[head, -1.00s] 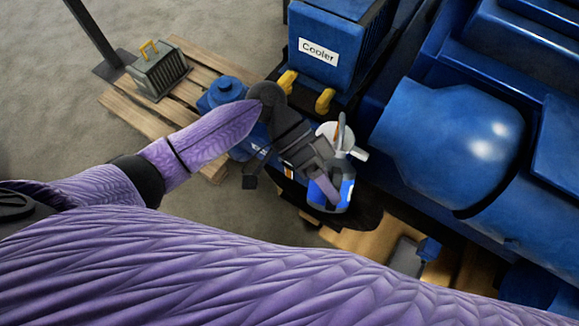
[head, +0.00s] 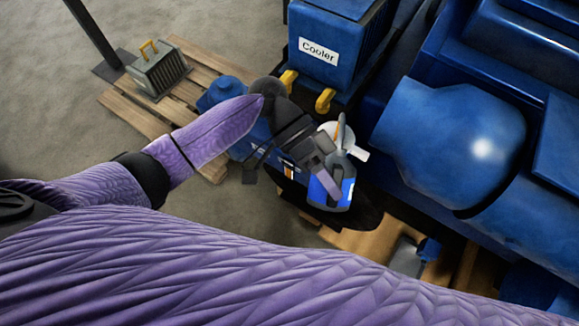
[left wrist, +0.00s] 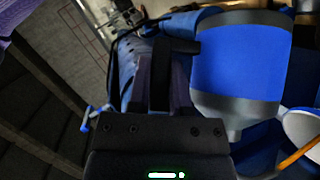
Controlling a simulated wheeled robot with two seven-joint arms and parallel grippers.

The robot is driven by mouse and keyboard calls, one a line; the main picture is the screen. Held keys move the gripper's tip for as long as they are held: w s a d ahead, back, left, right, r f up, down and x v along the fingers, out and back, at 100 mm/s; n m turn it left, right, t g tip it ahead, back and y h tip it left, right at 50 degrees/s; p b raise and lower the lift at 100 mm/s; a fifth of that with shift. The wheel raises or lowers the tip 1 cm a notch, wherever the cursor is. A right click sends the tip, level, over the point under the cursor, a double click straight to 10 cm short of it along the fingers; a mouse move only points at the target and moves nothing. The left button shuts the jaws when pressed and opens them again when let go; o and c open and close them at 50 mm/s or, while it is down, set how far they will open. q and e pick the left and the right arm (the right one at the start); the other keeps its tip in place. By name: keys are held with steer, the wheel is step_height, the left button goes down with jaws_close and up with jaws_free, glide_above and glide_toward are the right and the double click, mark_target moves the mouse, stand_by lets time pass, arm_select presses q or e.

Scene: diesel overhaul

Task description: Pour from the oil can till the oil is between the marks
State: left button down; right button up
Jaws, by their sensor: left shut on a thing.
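The oil can (head: 344,192) is a dark grey can with a bright blue band and a thin grey spout at its top. My left gripper (head: 323,184) is shut on its side in the head view. In the left wrist view the can (left wrist: 240,62) fills the upper right, right of the gripper's fingers (left wrist: 168,75). A white round piece (head: 328,130) with an orange strip shows behind the spout; I cannot tell if they touch. No oil stream, oil level or marks can be made out. My right gripper is not in view.
A large blue engine (head: 440,130) stands close on the right. A blue cooler (head: 325,45) with yellow feet is behind the can. A wooden pallet (head: 140,115) at left bears a grey finned part (head: 157,75). Bare floor (head: 60,130) lies left.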

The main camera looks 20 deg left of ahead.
arm_select(q)
steer(key=shift+w+r, duration=0.1)
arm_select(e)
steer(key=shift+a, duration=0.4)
arm_select(q)
steer(key=shift+r, duration=0.1)
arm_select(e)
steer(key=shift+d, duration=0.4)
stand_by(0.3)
arm_select(q)
steer(key=shift+w+r+g, duration=0.1)
steer(key=shift+w+g, duration=0.05)
steer(key=shift+g, duration=0.25)
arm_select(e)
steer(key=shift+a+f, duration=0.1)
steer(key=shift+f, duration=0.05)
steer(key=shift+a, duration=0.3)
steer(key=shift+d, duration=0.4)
arm_select(q)
steer(key=shift+w+r+n, duration=0.15)
steer(key=shift+n, duration=0.15)
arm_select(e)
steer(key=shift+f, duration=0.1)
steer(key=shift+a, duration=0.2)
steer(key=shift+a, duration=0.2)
